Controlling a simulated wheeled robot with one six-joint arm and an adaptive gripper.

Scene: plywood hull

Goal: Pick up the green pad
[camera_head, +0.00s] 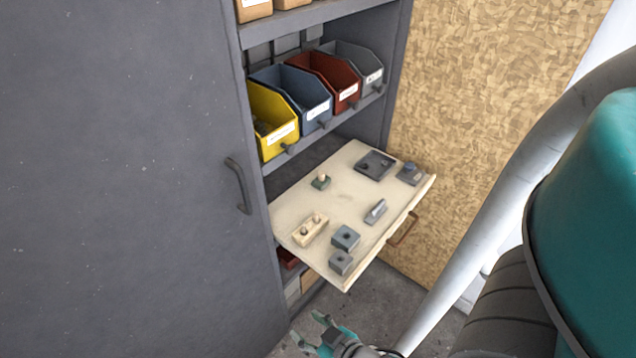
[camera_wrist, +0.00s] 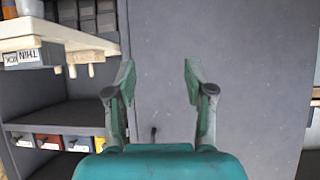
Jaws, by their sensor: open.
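The green pad (camera_head: 321,182) is a small dark green piece with a pale knob on top. In the head view it sits on the cream pull-out board (camera_head: 350,205), toward its back left. My gripper (camera_head: 318,332) is at the bottom of the head view, in front of and below the board, well apart from the pad. In the wrist view my gripper (camera_wrist: 158,78) is open, with nothing between its fingers and a grey panel behind. I cannot make out the pad in the wrist view, which looks upside down.
The board also holds a pale block with pegs (camera_head: 310,229), grey blocks (camera_head: 345,238), a dark square tray (camera_head: 375,164) and a blue-topped piece (camera_head: 410,173). Coloured bins (camera_head: 275,122) stand on the shelf above. A grey door (camera_head: 120,180) closes off the left.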

